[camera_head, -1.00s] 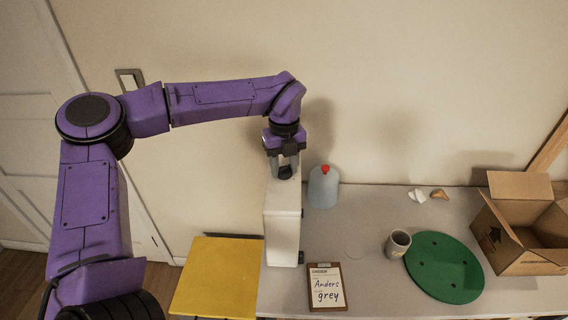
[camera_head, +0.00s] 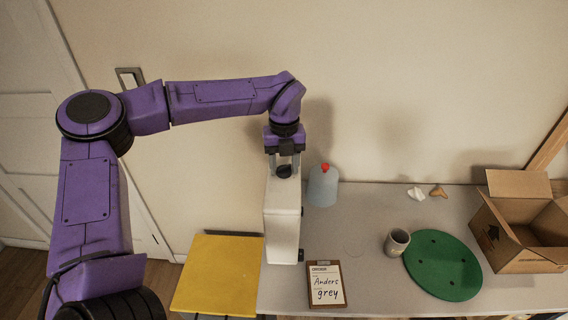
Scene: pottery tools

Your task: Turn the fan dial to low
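A tall white box-shaped unit (camera_head: 283,222), which looks like the fan's body, stands at the left end of the grey table. A small black dial (camera_head: 284,171) sits on its top. My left gripper (camera_head: 284,168) points down over the top of the unit, its two grey fingers on either side of the dial. A gap shows between the fingers; whether they touch the dial is too small to tell. The dial's markings cannot be read. My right gripper is not in view.
A grey-blue jug with a red cap (camera_head: 323,188) stands just right of the unit. A clipboard (camera_head: 327,286), a grey cup (camera_head: 397,242), a green disc (camera_head: 443,265) and an open cardboard box (camera_head: 520,225) are further right. A yellow surface (camera_head: 217,275) lies to the left.

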